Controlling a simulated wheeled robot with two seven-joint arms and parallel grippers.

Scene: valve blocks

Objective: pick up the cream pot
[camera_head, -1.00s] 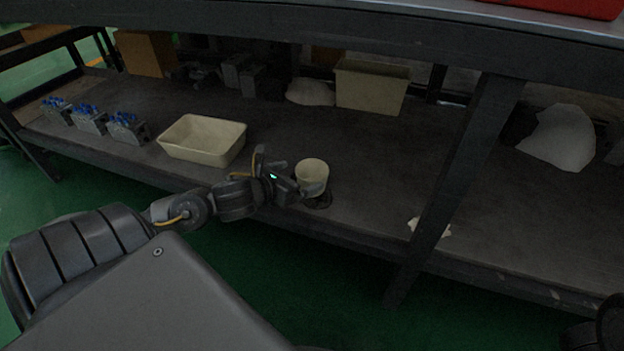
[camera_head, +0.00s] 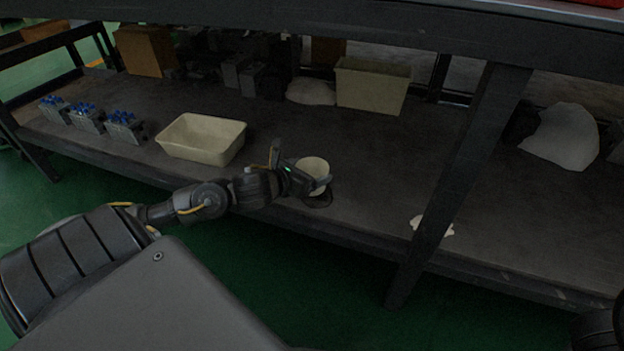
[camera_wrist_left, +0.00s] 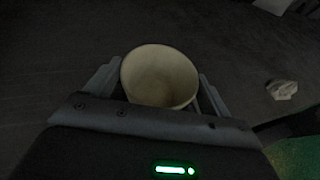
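The cream pot (camera_head: 314,166) stands upright on the dark lower shelf near its front edge, its open mouth facing up. My left gripper (camera_head: 318,180) is low at the pot, reaching in from the left. In the left wrist view the pot (camera_wrist_left: 159,78) is between the two spread fingers of the left gripper (camera_wrist_left: 161,84), one on each side. The fingers are close to its wall; I cannot tell whether they touch it. The pot's lower part is hidden by the gripper. My right gripper does not show.
A cream tray (camera_head: 203,139) stands left of the pot. Several valve blocks (camera_head: 124,127) are farther left. A cream bin (camera_head: 371,86) is at the back. A slanted dark post (camera_head: 455,190) and a white scrap (camera_head: 432,226) are to the right. The upper shelf (camera_head: 330,28) overhangs.

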